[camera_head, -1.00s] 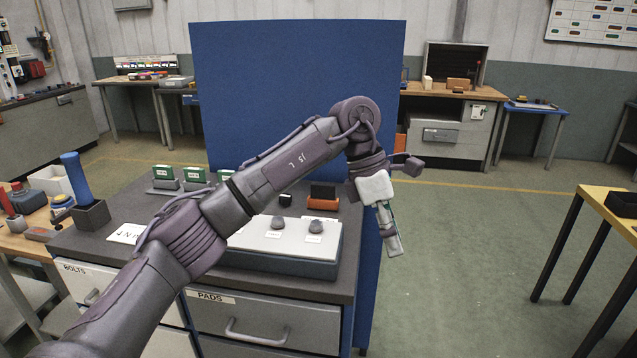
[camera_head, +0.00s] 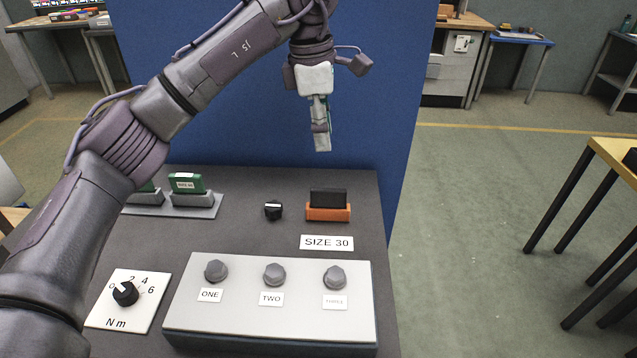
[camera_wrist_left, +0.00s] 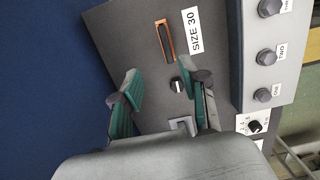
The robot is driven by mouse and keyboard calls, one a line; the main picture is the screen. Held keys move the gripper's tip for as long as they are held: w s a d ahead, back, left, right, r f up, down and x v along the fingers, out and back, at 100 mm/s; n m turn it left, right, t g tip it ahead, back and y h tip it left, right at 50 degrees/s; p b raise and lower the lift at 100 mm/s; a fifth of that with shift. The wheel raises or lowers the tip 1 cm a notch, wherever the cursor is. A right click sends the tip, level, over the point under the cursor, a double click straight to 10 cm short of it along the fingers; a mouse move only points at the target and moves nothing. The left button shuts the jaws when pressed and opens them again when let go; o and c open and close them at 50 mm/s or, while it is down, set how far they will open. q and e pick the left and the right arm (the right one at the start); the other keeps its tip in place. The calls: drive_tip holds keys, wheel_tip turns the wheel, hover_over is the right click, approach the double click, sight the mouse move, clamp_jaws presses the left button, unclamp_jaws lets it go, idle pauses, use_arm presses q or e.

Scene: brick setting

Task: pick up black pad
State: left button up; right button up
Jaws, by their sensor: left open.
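A black pad (camera_head: 328,197) stands upright in an orange holder (camera_head: 328,214) at the back right of the dark bench top, behind the "SIZE 30" label. In the left wrist view the pad shows as a thin dark strip (camera_wrist_left: 165,42) framed by orange. My left gripper (camera_head: 321,143) points down above the back of the bench, apart from the pad and higher than it. In the left wrist view its two green-lined fingers (camera_wrist_left: 160,88) are spread, with nothing between them. My right gripper is not in view.
A small black knob (camera_head: 273,210) sits left of the holder. Green pads (camera_head: 187,184) stand in grey holders further left. A sloped panel with three grey knobs (camera_head: 274,274) and a torque dial (camera_head: 126,293) are in front. A blue partition (camera_head: 250,130) rises behind the bench.

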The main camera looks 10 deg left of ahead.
use_arm(q)
drive_tip(key=p, duration=0.1)
hover_over(327, 189)
wheel_tip(327, 189, down, 4)
drive_tip(key=shift+f, duration=0.25)
drive_tip(key=f, duration=0.2)
drive_tip(key=shift+w+f, duration=0.2)
drive_tip(key=shift+f, duration=0.1)
drive_tip(key=shift+f+p, duration=0.65)
drive_tip(key=shift+f, duration=0.25)
drive_tip(key=f, duration=0.1)
drive_tip(key=f+p, duration=0.1)
drive_tip(key=f, duration=0.1)
drive_tip(key=shift+s+d+f+p, duration=0.1)
drive_tip(key=shift+s+f+p, duration=0.15)
drive_tip(key=shift+f+p, duration=0.1)
drive_tip(key=shift+f, duration=0.25)
drive_tip(key=shift+w+f, duration=0.1)
drive_tip(key=shift+d, duration=0.1)
drive_tip(key=shift+c, duration=0.4)
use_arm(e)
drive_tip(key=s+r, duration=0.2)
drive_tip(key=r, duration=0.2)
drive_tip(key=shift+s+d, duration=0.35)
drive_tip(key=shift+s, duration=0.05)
use_arm(q)
clamp_jaws()
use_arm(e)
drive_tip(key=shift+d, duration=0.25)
